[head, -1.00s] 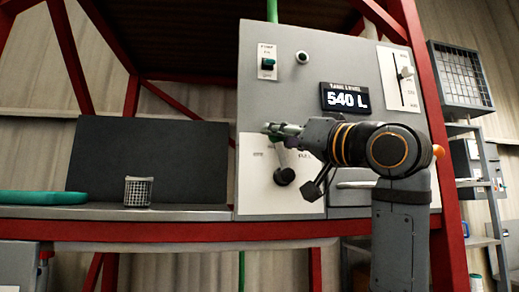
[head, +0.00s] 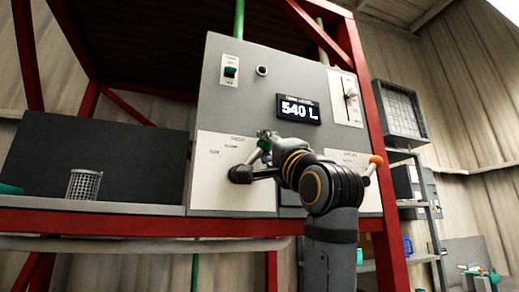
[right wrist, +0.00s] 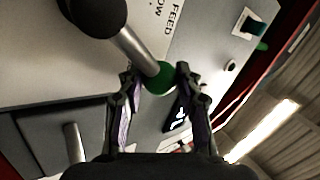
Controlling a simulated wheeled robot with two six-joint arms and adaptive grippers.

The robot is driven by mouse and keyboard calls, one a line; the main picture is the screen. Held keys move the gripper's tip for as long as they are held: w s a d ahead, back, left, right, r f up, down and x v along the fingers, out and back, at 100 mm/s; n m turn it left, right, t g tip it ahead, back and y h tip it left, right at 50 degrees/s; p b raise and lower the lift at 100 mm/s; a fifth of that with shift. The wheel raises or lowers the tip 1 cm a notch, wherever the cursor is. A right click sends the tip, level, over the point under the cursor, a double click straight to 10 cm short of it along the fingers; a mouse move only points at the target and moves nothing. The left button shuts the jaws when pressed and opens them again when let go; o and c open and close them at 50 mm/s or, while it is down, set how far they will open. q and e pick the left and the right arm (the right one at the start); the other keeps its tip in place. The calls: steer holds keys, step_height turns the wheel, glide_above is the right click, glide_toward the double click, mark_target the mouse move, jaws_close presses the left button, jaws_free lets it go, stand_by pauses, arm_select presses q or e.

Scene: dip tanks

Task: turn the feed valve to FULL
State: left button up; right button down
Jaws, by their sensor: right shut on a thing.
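The feed valve is a lever on a pale plate (head: 210,190) of the grey panel, with a dark round hub (head: 240,174) and a silver rod. In the head view the rod points up and to the right from the hub. In the right wrist view the hub (right wrist: 95,14), the rod (right wrist: 136,50) and its green knob (right wrist: 158,80) show clearly. My right gripper (head: 265,143) is shut on the green knob, one finger on each side. OFF can be read at the plate's left; my gripper and arm cover its right part. My left gripper is out of view.
The panel carries a 540 L display (head: 298,110), a green switch (head: 230,71) and a slider (head: 350,94). A second lever with an orange knob (head: 376,160) stands right of my arm. A wire basket (head: 84,184) stands on the left shelf.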

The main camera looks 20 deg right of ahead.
steer(key=shift+d+f+m+h, duration=0.25)
steer(key=shift+f+m+h, duration=0.2)
steer(key=shift+m+h, duration=0.55)
steer(key=shift+w+m+b, duration=0.1)
steer(key=shift+m+b, duration=0.2)
steer(key=shift+m, duration=0.1)
steer(key=shift+f, duration=0.1)
steer(key=c, duration=1.3)
jaws_free()
steer(key=shift+o, duration=0.6)
steer(key=shift+d+h, duration=0.15)
steer(key=shift+h, duration=0.15)
steer(key=v, duration=1.2)
